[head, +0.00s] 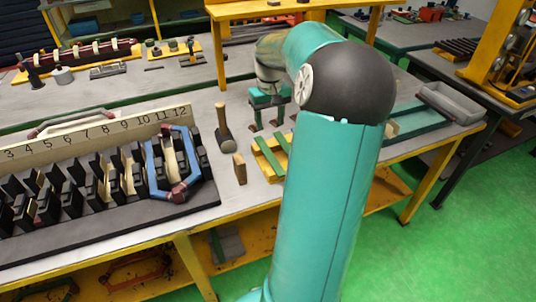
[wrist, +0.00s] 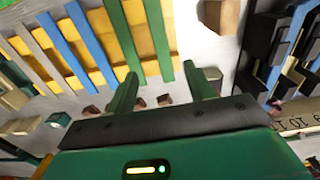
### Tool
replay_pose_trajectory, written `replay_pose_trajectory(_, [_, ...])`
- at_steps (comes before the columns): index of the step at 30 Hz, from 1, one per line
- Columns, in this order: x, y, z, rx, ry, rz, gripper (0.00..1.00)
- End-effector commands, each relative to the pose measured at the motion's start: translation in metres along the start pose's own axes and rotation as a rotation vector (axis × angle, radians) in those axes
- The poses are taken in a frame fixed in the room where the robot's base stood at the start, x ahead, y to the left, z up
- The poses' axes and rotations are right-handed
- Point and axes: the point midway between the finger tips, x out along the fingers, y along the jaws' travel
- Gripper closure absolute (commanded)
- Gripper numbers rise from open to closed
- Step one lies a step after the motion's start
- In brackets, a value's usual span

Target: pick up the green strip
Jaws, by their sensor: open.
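Two green strips lie side by side across a slatted yellow holder (head: 277,177). In the head view they are a left green strip (head: 268,158) and a right one (head: 283,142). The wrist view shows both, one farther left (wrist: 118,36) and one farther right (wrist: 160,40), beside blue strips (wrist: 88,40) and grey ones. My gripper (wrist: 161,82) is open and empty, its fingers pointing toward the strips. The near end of the right strip shows between the fingertips in that picture; the height gap is unclear. In the head view my gripper (head: 267,118) is just beyond the holder, and my arm hides the holder's right part.
A mallet (head: 224,130) and a small wooden block (head: 239,168) stand left of the holder. A grey bin (head: 452,100) sits at far right.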

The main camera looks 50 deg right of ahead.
Motion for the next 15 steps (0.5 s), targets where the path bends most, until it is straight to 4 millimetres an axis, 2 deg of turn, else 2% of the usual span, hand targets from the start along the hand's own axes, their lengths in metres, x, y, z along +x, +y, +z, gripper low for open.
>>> replay_pose_trajectory(1, [0.013,0.001,0.001,0.001,-0.004,-0.004,0.47])
replay_pose_trajectory(6, [0.045,0.001,0.001,0.001,-0.005,-0.003,0.47])
replay_pose_trajectory(15, [0.073,0.002,0.001,0.002,-0.003,-0.002,0.47])
